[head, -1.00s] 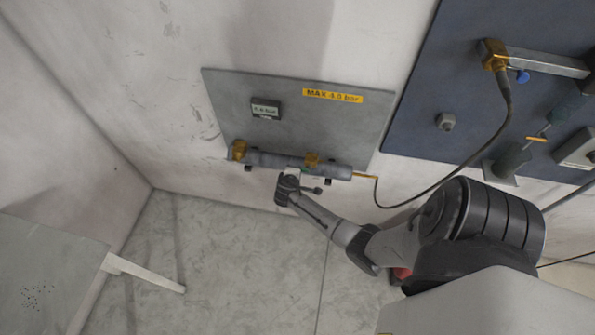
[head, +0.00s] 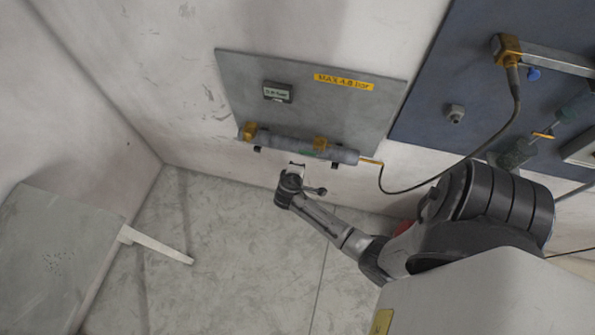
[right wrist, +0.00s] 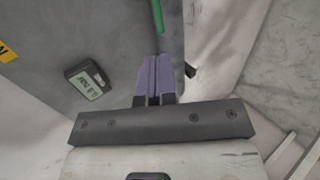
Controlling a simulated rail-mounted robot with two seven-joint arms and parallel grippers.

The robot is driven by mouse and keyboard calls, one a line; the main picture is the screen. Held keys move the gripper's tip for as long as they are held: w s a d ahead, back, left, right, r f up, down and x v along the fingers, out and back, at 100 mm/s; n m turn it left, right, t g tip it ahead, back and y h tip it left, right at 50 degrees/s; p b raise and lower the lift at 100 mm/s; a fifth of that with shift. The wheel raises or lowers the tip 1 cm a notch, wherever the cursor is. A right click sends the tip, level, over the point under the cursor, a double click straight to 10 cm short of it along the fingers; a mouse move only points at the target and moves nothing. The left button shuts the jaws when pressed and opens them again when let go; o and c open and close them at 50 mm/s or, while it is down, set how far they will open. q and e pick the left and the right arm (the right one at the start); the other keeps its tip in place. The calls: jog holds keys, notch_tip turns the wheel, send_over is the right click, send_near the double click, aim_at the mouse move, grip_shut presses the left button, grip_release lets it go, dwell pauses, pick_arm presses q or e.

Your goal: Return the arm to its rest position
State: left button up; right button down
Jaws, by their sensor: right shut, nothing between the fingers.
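My right arm (head: 325,222) comes in from the lower right of the head view and reaches toward the wall. Its gripper (head: 297,166) is shut and empty, just below the middle of a grey cylinder (head: 280,144) with brass fittings. A small gap shows between gripper and cylinder. In the right wrist view the gripper (right wrist: 154,99) shows dark finger bases with a purple-grey shape beyond them; whether that shape is finger or background I cannot tell. My left gripper is not in view.
A dark cable (head: 430,180) runs to a blue panel (head: 430,95). A grey table (head: 55,260) stands left. Floor between is clear.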

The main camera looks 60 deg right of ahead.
jog(key=shift+v, duration=1.3)
